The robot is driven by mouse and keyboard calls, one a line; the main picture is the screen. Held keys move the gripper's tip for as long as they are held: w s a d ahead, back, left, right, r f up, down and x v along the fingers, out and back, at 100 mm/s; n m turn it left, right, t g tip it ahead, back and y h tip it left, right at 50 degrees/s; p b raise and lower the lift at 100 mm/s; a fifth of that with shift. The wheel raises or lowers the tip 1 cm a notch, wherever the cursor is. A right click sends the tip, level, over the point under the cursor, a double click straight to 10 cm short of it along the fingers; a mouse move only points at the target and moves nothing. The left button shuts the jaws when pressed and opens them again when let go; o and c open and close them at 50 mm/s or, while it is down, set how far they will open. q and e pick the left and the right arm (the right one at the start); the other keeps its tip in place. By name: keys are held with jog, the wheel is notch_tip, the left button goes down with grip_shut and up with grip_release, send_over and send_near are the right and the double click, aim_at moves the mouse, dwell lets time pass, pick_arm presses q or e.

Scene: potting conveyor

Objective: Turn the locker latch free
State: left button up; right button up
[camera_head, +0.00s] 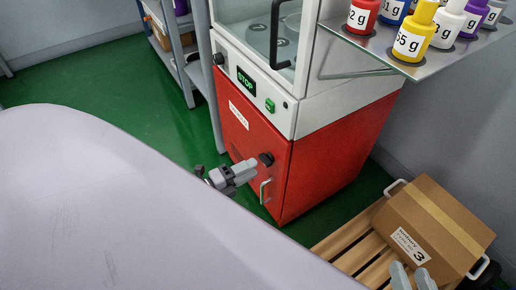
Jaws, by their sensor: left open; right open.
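A red locker (330,160) stands under a white machine, with its door facing me.
The box rests on a wooden pallet (347,243) at right. A metal shelf (440,60) with several weighted bottles juts out at upper right. A grey rack (203,75) stands left of the locker. Green floor (110,90) is clear at left.

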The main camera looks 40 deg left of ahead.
pick_arm(q)
jog(key=shift+v, duration=1.3)
pick_arm(e)
jog(key=shift+s+d+f, duration=0.45)
jog(key=shift+d, duration=0.05)
